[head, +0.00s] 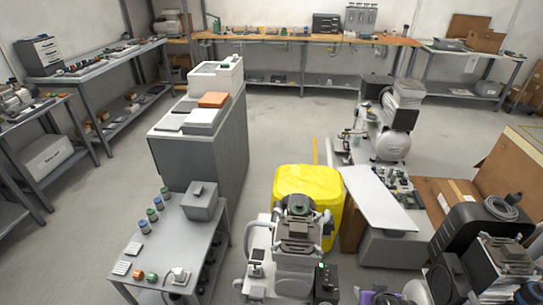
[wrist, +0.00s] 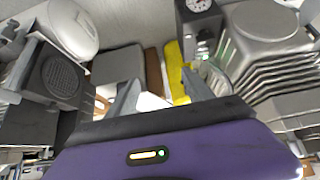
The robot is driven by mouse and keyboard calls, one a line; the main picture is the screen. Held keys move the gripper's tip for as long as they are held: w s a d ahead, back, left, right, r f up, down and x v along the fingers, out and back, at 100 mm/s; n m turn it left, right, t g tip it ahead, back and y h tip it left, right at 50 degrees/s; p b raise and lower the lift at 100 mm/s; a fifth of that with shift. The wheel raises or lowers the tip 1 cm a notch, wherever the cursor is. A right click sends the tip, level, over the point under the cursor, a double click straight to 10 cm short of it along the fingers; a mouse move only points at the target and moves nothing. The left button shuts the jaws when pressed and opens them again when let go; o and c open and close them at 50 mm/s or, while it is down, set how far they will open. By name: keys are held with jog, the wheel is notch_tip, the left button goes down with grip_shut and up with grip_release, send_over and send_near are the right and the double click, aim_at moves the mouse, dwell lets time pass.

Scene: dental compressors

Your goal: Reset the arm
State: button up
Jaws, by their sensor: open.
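My gripper (wrist: 162,95) shows in the wrist view, with its two grey fingers spread apart and nothing between them. Its purple body with a small lit indicator fills the bottom of that view. In the head view only a little purple shows at the bottom edge, and the fingers cannot be made out there. In the wrist view a black ribbed compressor head (wrist: 58,72) and a white tank (wrist: 72,27) lie to the left of the fingers. A finned metal compressor part (wrist: 272,75) and a dial gauge (wrist: 199,5) lie to the right.
A compressor (head: 296,240) stands at front centre before a yellow bin (head: 308,183). Black equipment (head: 478,232) and cardboard boxes (head: 515,160) crowd the right. A small grey table (head: 190,240) and a grey cabinet (head: 215,145) stand left. Open floor (head: 285,105) lies toward the back workbench.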

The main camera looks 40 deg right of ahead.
jog(key=w+a+r+n+t+h, duration=0.1)
jog(key=a+r+n+t, duration=0.25)
jog(key=a+r, duration=0.6)
jog(key=w+a+r+n+t, duration=0.2)
jog(key=a+r+t, duration=0.35)
jog(key=r, duration=0.65)
jog(key=s+a+r+n+y, duration=0.1)
jog(key=s+a+r+y, duration=0.1)
jog(key=a, duration=0.4)
jog(key=s+a+r+n+y, duration=0.2)
jog(key=s+a+r, duration=0.2)
jog(key=a+r, duration=0.2)
jog(key=s+a+r+n+t+y, duration=0.1)
jog(key=s+a+r+y, duration=0.1)
jog(key=s+a+r, duration=0.2)
jog(key=shift+a+y, duration=0.3)
jog(key=shift+a, duration=0.75)
